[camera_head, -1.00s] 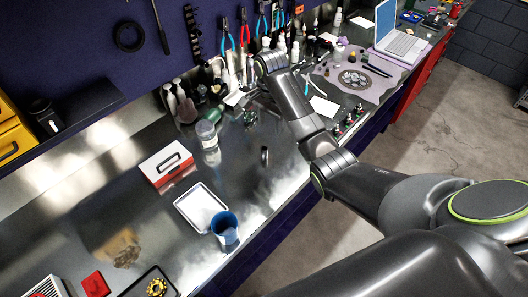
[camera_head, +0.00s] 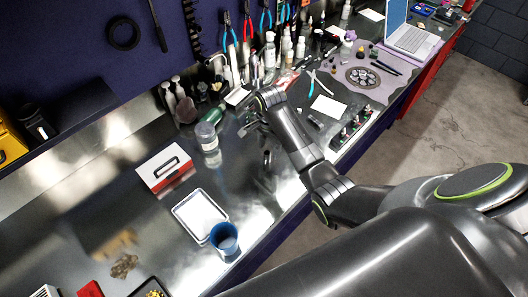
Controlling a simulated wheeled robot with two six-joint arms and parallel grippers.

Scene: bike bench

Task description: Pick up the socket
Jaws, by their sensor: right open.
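My right gripper (camera_head: 249,126) is over the metal bench top, left of the wrist of my right arm. Its fingers are small and dark, parted, with nothing seen between them. A small dark upright piece (camera_head: 266,158) stands on the bench just below and right of the fingers, apart from them. It may be the socket, but it is too small to be sure. A dark rack (camera_head: 352,128) with several small shiny pieces lies right of my forearm; these may also be sockets. My left gripper is out of view.
A white tray (camera_head: 199,214) and a blue cup (camera_head: 224,238) are nearer. Bottles line the back wall. A laptop (camera_head: 412,36) is far right.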

